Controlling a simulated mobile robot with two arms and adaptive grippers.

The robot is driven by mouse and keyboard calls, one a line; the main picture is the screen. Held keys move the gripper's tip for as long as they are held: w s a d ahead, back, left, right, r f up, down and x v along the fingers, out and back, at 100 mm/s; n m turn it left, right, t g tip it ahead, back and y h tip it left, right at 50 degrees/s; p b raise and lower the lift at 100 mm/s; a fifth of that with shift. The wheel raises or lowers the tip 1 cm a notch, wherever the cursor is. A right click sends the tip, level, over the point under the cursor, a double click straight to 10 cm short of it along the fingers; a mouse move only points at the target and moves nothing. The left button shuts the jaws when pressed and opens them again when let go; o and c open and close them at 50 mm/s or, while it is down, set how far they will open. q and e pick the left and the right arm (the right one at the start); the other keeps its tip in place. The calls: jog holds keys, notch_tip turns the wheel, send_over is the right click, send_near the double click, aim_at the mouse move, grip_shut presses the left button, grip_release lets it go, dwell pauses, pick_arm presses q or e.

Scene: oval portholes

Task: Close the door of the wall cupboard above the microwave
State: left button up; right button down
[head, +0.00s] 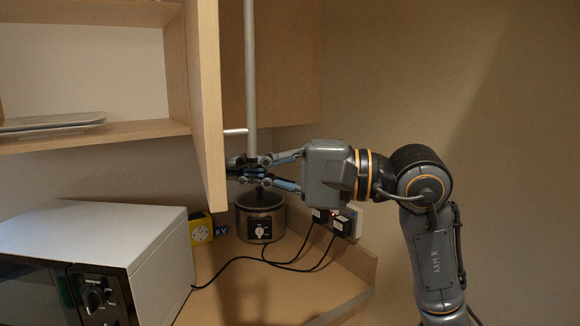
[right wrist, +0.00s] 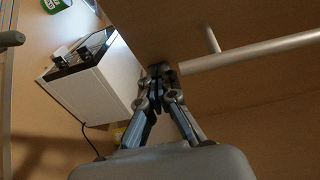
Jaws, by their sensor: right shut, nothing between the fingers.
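The wall cupboard (head: 85,60) at upper left stands open. Its wooden door (head: 207,100) is swung out and seen almost edge-on. A long grey bar handle (head: 250,75) runs upright along the door's outer face; it also shows in the right wrist view (right wrist: 250,50). The microwave (head: 110,235) sits below. My right gripper (head: 238,172) is shut and empty, at the door's outer side near the handle's lower end. In the right wrist view its fingertips (right wrist: 158,72) are close to the door panel (right wrist: 240,95); contact cannot be told. My left gripper is not in view.
Stacked plates (head: 52,123) lie on the cupboard's shelf. A slow cooker (head: 260,215) and a yellow item (head: 201,228) stand on the counter below my gripper. Black cords run to wall plugs (head: 340,224). Another wooden cupboard (head: 290,65) is behind the handle.

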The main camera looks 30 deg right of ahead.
jog(key=w+a, duration=0.5)
jog(key=a, duration=0.7)
jog(key=w+a, duration=0.5)
jog(key=a, duration=0.7)
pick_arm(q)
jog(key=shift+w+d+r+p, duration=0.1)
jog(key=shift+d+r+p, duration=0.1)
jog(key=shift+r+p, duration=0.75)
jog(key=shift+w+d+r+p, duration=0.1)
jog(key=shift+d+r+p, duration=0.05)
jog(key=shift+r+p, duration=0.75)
pick_arm(e)
jog(key=w+a+m+t+h, duration=0.1)
jog(key=w+a, duration=0.5)
jog(key=w, duration=0.4)
jog(key=w+a+m+t+h, duration=0.2)
jog(key=w+a, duration=0.4)
jog(key=w, duration=0.5)
jog(key=shift+a+t+h, duration=0.3)
jog(key=shift+a, duration=0.05)
jog(key=shift+f, duration=0.1)
